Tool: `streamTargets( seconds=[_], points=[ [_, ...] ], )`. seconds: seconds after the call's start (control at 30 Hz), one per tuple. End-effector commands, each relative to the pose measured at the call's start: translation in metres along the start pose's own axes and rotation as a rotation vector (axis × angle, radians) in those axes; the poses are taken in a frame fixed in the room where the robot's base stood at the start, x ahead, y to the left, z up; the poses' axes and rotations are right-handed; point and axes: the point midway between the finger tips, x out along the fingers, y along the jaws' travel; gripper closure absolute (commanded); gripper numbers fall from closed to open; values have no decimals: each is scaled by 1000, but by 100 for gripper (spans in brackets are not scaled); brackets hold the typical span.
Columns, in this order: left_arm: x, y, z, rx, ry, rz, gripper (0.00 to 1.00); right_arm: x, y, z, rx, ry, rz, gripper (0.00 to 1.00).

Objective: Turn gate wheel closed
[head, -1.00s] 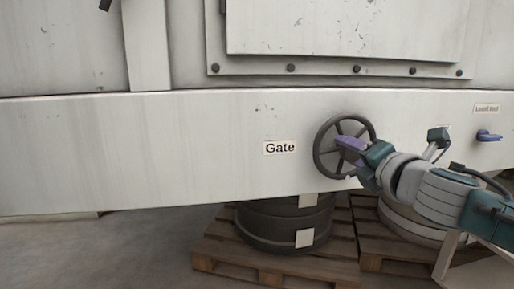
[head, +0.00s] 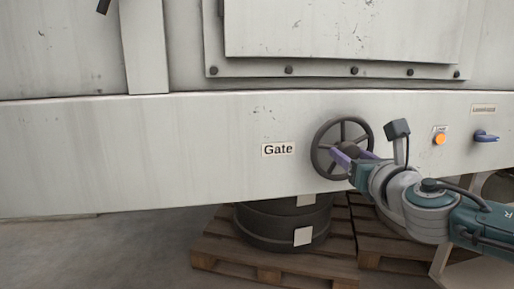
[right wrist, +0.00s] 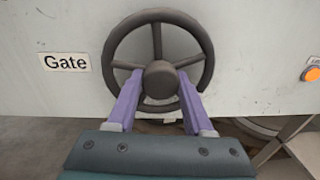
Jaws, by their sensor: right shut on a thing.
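The gate wheel (head: 331,126) is a dark spoked handwheel on the white panel, just right of the "Gate" label (head: 278,149). My right gripper (head: 346,155) is at the wheel's lower right in the head view, its purple fingers over the hub. In the right wrist view the wheel (right wrist: 156,16) fills the upper middle, and the gripper (right wrist: 160,90) has one finger on each side of the round hub (right wrist: 161,80). It is shut on the hub. My left gripper is not in view.
An orange button (head: 440,139) and a blue lever (head: 486,136) are on the panel to the right. A dark drum (head: 262,228) stands on a wooden pallet (head: 228,257) below the wheel. The floor at left is clear.

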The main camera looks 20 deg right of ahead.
Motion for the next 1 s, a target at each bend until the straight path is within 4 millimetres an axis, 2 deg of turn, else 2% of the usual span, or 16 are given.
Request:
streamTargets(
  seconds=[1.0],
  points=[
    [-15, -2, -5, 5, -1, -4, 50, 0, -5, 0, -962, -68, -42, 100]
  ],
)
